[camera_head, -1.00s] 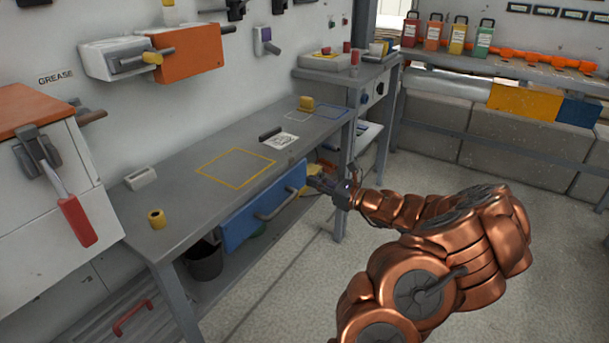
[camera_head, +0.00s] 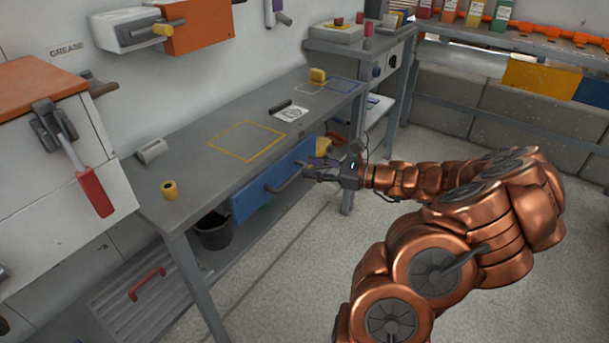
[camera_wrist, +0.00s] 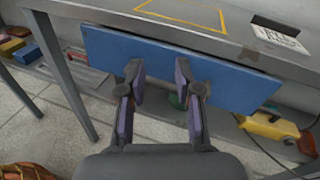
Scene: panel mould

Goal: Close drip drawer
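The blue drawer (camera_head: 262,192) is under the front edge of the grey workbench, with a grey bar handle (camera_head: 285,181) on its front. I take it for the drip drawer. Its front panel fills the top middle of the wrist view (camera_wrist: 235,85). How far it stands out cannot be told clearly. My gripper (camera_head: 318,168) is in front of the drawer's right part, close to the handle's right end. In the wrist view my gripper (camera_wrist: 158,78) has its two fingers apart with nothing between them, pointing at the blue front.
The workbench (camera_head: 195,165) carries a yellow roll (camera_head: 170,189) and a yellow marked square. A dark bucket (camera_head: 213,231) stands beneath. Bench legs flank the drawer. A yellow object (camera_wrist: 268,125) lies low at the right in the wrist view. The floor in front is clear.

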